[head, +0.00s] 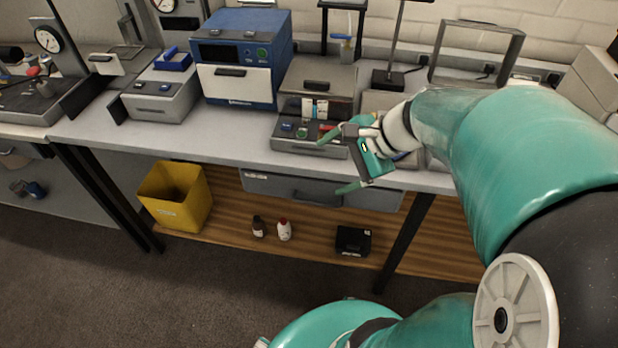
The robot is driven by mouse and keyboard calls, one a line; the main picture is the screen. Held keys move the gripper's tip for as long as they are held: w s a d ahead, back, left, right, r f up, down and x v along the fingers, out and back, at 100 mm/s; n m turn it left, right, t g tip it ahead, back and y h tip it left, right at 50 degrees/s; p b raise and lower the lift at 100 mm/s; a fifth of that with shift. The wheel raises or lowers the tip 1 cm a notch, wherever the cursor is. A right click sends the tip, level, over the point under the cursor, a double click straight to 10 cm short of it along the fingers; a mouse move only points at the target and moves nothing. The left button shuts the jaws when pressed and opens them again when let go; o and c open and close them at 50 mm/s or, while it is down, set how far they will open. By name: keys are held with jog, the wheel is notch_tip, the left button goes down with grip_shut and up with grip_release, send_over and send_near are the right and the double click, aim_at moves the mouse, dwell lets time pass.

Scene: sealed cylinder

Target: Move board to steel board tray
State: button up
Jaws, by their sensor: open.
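My gripper (340,161) is open and empty, in front of the bench edge at the centre of the head view. Its two green fingers are spread apart, one above the other. Close behind it on the bench stands a grey unit (290,145) with its lid raised and small blue, green, red and white parts inside. I cannot make out the board for certain; small parts in this unit are too small to tell apart. I cannot identify the steel board tray; my gripper and arm hide part of the bench on the right.
A blue oven-like box (240,60), a grey device (160,100) with a blue bin (173,60) and a metal frame (478,50) stand on the bench. The front floor is clear.

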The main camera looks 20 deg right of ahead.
jog(key=s+a+r+n+h, duration=0.2)
jog(key=s+a+n+h, duration=0.1)
jog(key=n, duration=0.5)
jog(key=s+a+r+n+h, duration=0.3)
jog(key=a+n, duration=0.3)
jog(key=n, duration=0.2)
jog(key=shift+s+r, duration=0.25)
jog(key=shift+a, duration=0.1)
jog(key=shift+c, duration=0.3)
